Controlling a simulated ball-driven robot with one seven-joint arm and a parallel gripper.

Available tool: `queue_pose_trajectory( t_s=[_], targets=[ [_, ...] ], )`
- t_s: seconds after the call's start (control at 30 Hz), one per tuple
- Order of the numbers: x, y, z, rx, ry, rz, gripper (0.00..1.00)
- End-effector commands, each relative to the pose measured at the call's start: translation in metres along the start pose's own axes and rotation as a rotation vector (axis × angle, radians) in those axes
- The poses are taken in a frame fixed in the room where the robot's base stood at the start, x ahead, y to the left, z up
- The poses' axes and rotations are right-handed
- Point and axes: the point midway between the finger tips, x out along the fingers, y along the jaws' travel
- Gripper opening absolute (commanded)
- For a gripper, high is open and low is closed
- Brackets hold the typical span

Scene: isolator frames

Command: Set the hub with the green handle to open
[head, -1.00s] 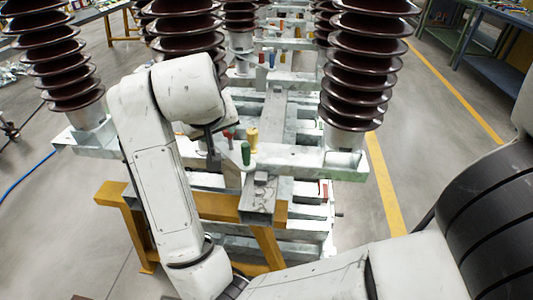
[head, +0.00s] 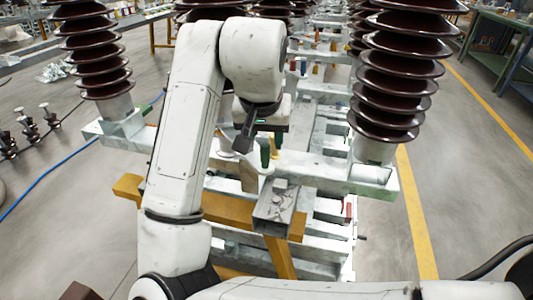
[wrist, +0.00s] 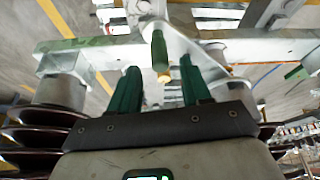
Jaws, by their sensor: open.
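The green handle (head: 265,154) stands upright on the pale hub plate (head: 266,168) of the near frame, just right of my gripper in the head view. In the wrist view, a green handle (wrist: 159,50) shows ahead of my gripper (wrist: 160,72), in line with the gap between its two green fingers. The fingers are apart with nothing held between them. In the head view my wrist partly hides the gripper (head: 243,142). I cannot tell whether the fingers reach beside the handle. The hub's setting cannot be read.
Tall brown ribbed insulators (head: 385,80) rise on both sides of the frame. A yellow-brown beam (head: 225,207) and a grey metal block (head: 280,205) lie in front. Open floor lies at right.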

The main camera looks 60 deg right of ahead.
Motion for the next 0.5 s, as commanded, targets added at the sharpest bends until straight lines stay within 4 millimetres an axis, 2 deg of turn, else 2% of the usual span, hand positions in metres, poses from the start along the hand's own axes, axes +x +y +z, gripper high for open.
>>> queue_pose_trajectory(
  t_s=[0.03,0.2,0.5],
  targets=[
    [0.013,0.001,0.001,0.000,0.001,0.003,0.48],
    [0.036,0.000,0.001,-0.001,0.001,0.001,0.48],
    [0.051,0.000,0.000,0.000,0.001,-0.001,0.48]
  ],
)
